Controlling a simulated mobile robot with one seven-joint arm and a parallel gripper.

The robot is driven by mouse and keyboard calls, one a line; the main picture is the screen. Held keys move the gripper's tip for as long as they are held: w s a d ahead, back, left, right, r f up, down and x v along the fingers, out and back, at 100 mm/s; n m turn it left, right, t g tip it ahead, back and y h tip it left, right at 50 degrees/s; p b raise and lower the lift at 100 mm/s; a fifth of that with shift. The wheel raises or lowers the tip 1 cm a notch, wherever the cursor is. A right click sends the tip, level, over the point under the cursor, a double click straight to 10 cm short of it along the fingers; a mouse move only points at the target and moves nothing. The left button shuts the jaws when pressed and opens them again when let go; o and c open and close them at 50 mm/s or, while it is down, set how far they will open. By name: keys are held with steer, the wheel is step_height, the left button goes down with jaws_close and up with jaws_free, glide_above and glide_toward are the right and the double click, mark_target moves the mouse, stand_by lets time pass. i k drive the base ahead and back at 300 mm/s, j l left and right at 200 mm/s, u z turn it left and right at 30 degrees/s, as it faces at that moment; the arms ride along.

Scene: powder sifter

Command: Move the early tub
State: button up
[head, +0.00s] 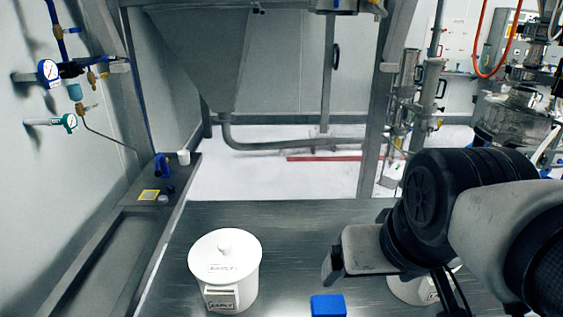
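A white lidded tub (224,272) with a knob on top stands upright on the dark metal table, left of centre. The small label on its front seems to read "EARLY". My gripper (334,268) is over the table to the right of this tub, clearly apart from it. Only part of the gripper shows and the opening between its fingers cannot be made out. A second white tub (412,291) stands under my arm at the right; the arm hides most of it and its label cannot be read.
A blue block (328,306) lies at the near edge of the picture, between the tubs. The metal table (275,225) is bare behind the first tub. A side ledge at left carries a blue item (162,166) and a small white cup (183,157). Frame posts stand behind the table.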

mark_target(233, 298)
steer(key=k+j+z, duration=0.15)
steer(key=j, duration=0.25)
steer(key=k+j+z, duration=0.1)
steer(key=j, duration=0.3)
steer(key=k+j+z, duration=0.15)
steer(key=k+j, duration=0.15)
steer(key=k+j+z, duration=0.15)
steer(key=j, duration=0.25)
steer(key=k, duration=0.05)
